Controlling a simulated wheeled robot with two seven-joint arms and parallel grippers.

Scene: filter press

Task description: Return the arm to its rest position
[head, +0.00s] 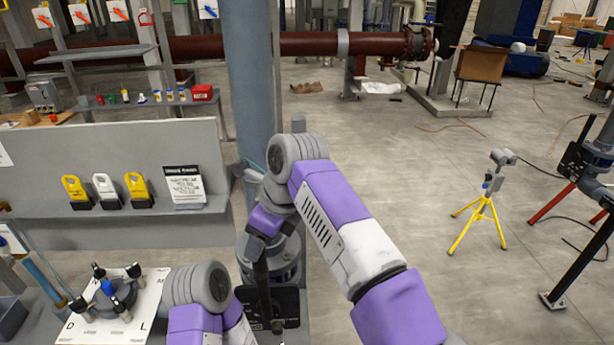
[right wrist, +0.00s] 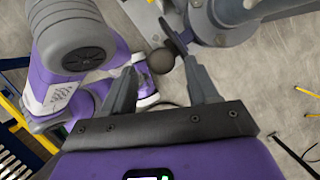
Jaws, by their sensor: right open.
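My right arm (head: 325,205) rises from the bottom right of the head view, bends at a grey joint and comes down in front of the blue-grey column. In the right wrist view my right gripper (right wrist: 162,65) is open, its two fingers apart. A dark round knob (right wrist: 160,62) on a black lever shows between the fingertips; I cannot tell whether they touch it. My left arm (head: 195,290) shows at the bottom of the head view, and it also shows at upper left in the right wrist view (right wrist: 75,45). My left gripper is out of view.
A white board (head: 150,300) with a blue-hubbed, black-knobbed fixture lies at lower left. A grey panel (head: 100,220) with yellow and white tags stands behind it. The blue-grey column (head: 250,80) rises close beside my right arm. Yellow (head: 483,215) and red tripods stand right. Floor is open between.

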